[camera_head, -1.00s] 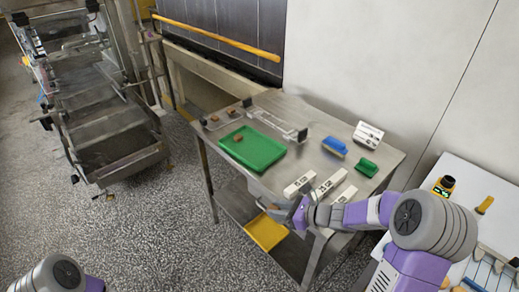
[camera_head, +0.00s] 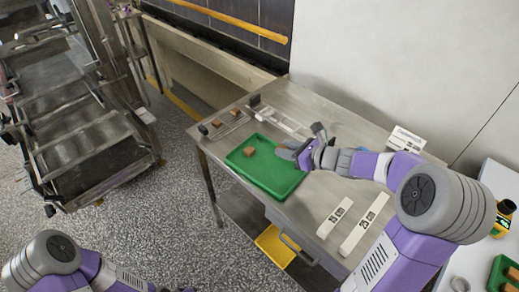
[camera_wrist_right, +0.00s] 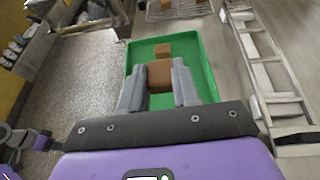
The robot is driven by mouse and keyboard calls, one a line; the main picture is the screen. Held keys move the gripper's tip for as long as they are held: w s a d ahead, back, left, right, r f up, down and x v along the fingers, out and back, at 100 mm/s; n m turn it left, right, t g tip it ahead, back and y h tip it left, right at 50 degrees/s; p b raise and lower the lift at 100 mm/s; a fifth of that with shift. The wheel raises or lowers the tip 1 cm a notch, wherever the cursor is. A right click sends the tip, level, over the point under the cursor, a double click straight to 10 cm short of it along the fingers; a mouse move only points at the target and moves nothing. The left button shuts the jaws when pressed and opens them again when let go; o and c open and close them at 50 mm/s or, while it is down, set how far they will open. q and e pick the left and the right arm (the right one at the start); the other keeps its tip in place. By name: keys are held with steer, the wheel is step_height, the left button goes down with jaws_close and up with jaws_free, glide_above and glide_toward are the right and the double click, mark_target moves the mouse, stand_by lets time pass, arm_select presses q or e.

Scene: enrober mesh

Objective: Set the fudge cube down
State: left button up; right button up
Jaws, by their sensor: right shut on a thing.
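My right gripper (camera_head: 296,151) is over the right part of the green tray (camera_head: 290,188) on the steel table. In the right wrist view the gripper (camera_wrist_right: 158,78) is shut on a brown fudge cube (camera_wrist_right: 160,76), held between its grey fingers. The green tray (camera_wrist_right: 208,78) lies below it there. A second brown cube (camera_head: 249,151) rests on the tray, left of the gripper; it shows beyond the held one in the wrist view (camera_wrist_right: 162,50). The gap under the held cube cannot be judged. My left arm is at the lower left, its gripper out of frame.
A wire mesh rack with brown cubes (camera_head: 219,122) stands behind the tray. White label blocks (camera_head: 335,218) lie at the table's front right. A white sign (camera_head: 406,139) stands at the back right. A yellow bin (camera_head: 275,246) is below the table.

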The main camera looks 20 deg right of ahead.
steer(key=b, duration=0.2)
glide_above(284, 175)
step_height(284, 175, down, 4)
steer(key=shift+f, duration=0.1)
steer(key=shift+s+f, duration=0.1)
steer(key=shift+f, duration=0.45)
step_height(284, 175, down, 5)
steer(key=shift+r+b, duration=0.2)
steer(key=shift+b, duration=0.9)
steer(key=o, duration=0.4)
steer(key=shift+f, duration=0.15)
steer(key=shift+c, duration=0.2)
steer(key=o, duration=0.5)
steer(key=shift+c, duration=0.2)
steer(key=shift+r, duration=0.2)
